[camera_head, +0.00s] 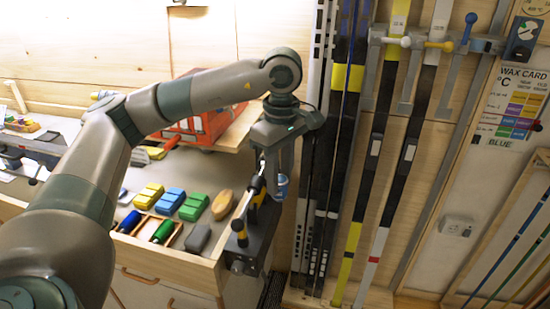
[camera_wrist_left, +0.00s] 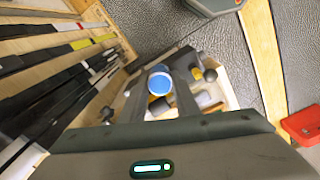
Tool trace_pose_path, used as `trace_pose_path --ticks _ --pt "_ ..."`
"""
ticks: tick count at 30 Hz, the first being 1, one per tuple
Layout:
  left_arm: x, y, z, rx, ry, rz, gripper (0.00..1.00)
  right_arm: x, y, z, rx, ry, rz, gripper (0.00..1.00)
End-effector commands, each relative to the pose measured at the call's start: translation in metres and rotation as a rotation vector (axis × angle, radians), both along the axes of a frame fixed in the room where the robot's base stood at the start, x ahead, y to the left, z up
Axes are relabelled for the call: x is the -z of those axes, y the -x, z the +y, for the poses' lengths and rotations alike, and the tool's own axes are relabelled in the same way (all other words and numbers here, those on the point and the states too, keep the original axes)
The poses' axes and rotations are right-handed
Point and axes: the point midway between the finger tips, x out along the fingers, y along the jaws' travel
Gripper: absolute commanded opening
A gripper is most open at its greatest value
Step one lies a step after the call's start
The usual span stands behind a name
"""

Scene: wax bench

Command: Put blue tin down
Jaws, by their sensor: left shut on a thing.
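The blue tin (camera_head: 281,187) is small and round, and it sits low between the fingers of my left gripper (camera_head: 274,180), beyond the right edge of the bench. The tin's round blue top faces the camera in the left wrist view (camera_wrist_left: 160,83), between the fingertips. My left gripper is shut on it and points down. The tin is partly hidden by the fingers in the head view; whether it touches anything below, I cannot tell. My right gripper does not show.
A vise (camera_head: 245,240) is on the bench's right end, close to my left gripper. Yellow (camera_head: 149,195), blue (camera_head: 170,201) and green (camera_head: 194,206) blocks, a brush (camera_head: 222,204) and a grey block (camera_head: 198,239) lie on the bench. A red box (camera_head: 200,127) stands behind. Skis (camera_head: 348,150) lean right.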

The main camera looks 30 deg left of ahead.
Motion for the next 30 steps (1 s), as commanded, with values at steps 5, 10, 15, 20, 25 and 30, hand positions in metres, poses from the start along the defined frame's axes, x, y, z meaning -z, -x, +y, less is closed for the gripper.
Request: trace_pose_path --ticks 5,10,15,20,25,30 --pt "0.037 0.003 -0.009 0.146 -0.002 0.005 0.03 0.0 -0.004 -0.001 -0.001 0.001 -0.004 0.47" --pt "0.08 0.01 -0.02 0.329 -0.005 0.01 0.03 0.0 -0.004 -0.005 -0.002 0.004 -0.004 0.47" --pt "0.145 0.03 -0.039 0.626 -0.005 0.018 0.03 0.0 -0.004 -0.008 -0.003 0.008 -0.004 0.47" --pt "0.214 0.066 -0.067 0.995 -0.001 0.022 0.03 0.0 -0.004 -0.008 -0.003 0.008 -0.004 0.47" --pt "0.259 0.1 -0.09 1.29 0.005 0.016 0.03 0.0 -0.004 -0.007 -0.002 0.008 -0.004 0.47" --pt "0.277 0.117 -0.101 1.425 0.011 0.007 0.03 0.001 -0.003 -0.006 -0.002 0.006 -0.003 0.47"
